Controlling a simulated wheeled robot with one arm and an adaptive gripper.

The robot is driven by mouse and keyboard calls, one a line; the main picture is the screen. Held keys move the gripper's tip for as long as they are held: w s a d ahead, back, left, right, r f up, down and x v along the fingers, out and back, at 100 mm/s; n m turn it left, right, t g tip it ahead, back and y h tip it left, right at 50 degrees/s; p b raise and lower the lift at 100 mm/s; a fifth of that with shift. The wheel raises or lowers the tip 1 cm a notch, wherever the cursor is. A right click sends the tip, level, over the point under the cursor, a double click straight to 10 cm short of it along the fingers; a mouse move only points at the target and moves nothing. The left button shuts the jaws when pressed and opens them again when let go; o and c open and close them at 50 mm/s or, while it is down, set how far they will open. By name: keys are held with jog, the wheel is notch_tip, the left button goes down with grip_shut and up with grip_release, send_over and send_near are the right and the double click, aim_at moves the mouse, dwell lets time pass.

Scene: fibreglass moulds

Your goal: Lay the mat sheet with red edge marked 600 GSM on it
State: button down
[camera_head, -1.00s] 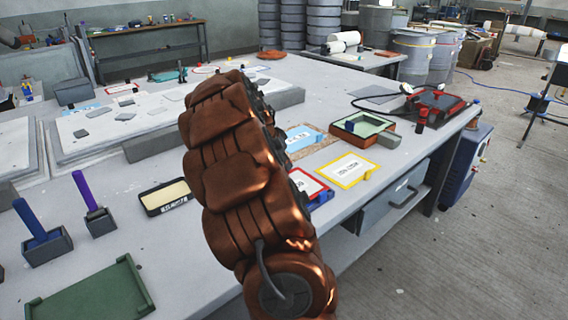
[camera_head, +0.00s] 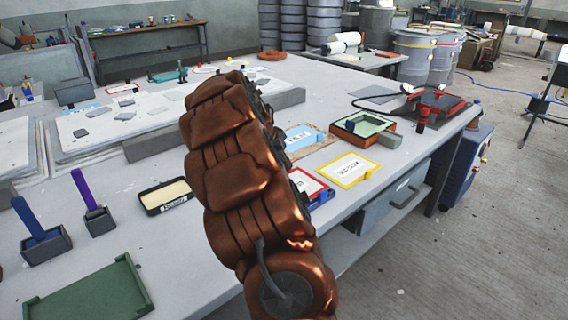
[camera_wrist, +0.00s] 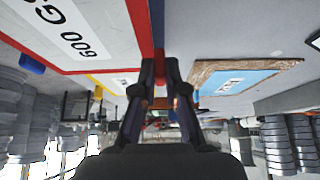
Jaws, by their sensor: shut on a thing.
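The mat sheet with red edge (camera_wrist: 85,30) fills the upper left of the wrist view. It is white with a "600 G.S" marking partly in view. In the head view a white part of it (camera_head: 304,182) shows beside my arm, with blue parts under it; my arm hides the rest. My gripper (camera_wrist: 160,68) is shut at the sheet's red edge, where red shows at the fingertips. The exact contact is too small to see clearly. In the head view my arm hides the gripper.
A yellow-edged sheet (camera_head: 348,169) lies to the right. A light-blue sheet on a brown board (camera_head: 318,148) and a green-lined tray (camera_head: 362,124) lie behind it. A black-framed tray (camera_head: 165,195), tools in holders (camera_head: 50,243) and a green tray (camera_head: 90,295) stand left.

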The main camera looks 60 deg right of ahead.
jog(key=shift+f+b, duration=0.75)
jog(key=shift+b, duration=0.1)
dwell(0.5)
jog(key=c, duration=1.1)
grip_release()
jog(key=shift+c, duration=0.2)
jog(key=shift+r, duration=0.1)
jog(key=v, duration=1.2)
